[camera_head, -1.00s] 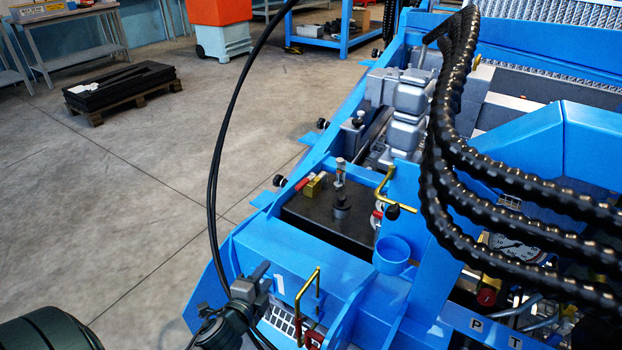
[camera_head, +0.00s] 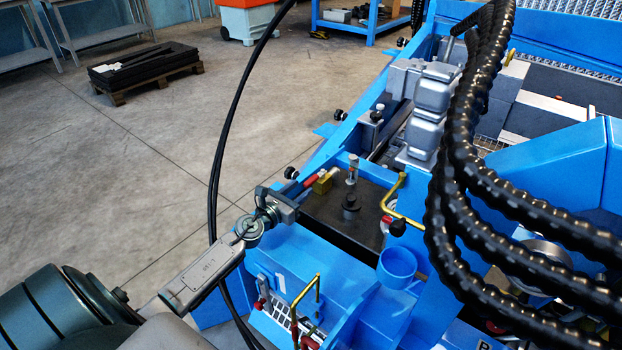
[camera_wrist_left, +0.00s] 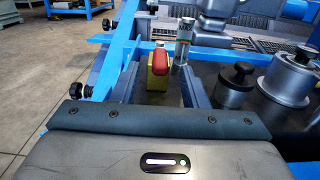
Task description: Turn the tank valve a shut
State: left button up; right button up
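A small brass valve body (camera_head: 324,182) with a red handle (camera_head: 308,181) sits at the left edge of a dark tank top (camera_head: 335,222); I take it for tank valve a. My left gripper (camera_head: 280,202) is just left of and nearer than the valve. In the left wrist view the gripper's two fingers (camera_wrist_left: 160,88) are spread apart, and the brass valve (camera_wrist_left: 159,78) with its red top (camera_wrist_left: 160,60) stands in line with the gap. I cannot tell whether the fingers touch it. My right gripper is not in view.
A grey-capped post (camera_head: 352,170) and a black cap (camera_head: 351,205) rise close to the valve. A bent yellow handle (camera_head: 398,200) and a blue cup (camera_head: 397,266) are to the right. Thick black hoses (camera_head: 470,170) hang at the right.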

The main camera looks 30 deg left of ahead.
aim_at(305, 185)
pick_arm(q)
jog(key=w, duration=0.5)
jog(key=shift+w+d, duration=0.25)
jog(key=shift+w, duration=0.15)
grip_shut()
